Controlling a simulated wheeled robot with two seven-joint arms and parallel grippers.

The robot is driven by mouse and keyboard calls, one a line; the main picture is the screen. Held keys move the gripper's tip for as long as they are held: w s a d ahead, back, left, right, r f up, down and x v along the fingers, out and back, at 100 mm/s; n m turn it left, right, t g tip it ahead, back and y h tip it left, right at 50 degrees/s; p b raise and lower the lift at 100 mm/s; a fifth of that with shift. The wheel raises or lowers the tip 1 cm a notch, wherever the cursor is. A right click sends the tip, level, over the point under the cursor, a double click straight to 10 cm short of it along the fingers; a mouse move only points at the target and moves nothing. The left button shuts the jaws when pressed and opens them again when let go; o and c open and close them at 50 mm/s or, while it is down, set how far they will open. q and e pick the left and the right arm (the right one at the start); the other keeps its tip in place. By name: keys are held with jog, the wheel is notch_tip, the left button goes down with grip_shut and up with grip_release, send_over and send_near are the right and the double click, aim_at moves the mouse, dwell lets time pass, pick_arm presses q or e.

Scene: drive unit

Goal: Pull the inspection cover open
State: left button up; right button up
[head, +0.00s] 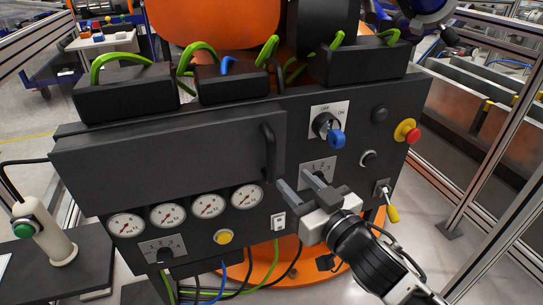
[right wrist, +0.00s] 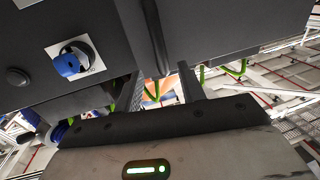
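The inspection cover (head: 170,155) is a wide dark panel on the left of the drive unit's front. It looks shut, standing slightly proud of the front. Its upright black bar handle (head: 268,150) is at its right end. My right gripper (head: 293,180) is open, its two fingers apart, near the handle's lower end. In the right wrist view the handle (right wrist: 156,40) lines up between the open fingers (right wrist: 160,85), beside the cover (right wrist: 220,30); no contact is visible. My left gripper is not in view.
The blue rotary switch (head: 336,139) is right of the handle, also in the wrist view (right wrist: 70,64). A red emergency button (head: 413,135) is at the right end. Gauges (head: 208,206) and a yellow button (head: 223,237) are below the cover. Cables hang underneath.

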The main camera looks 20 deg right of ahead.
aim_at(273, 160)
jog(key=x, duration=1)
jog(key=shift+a, duration=0.1)
grip_shut()
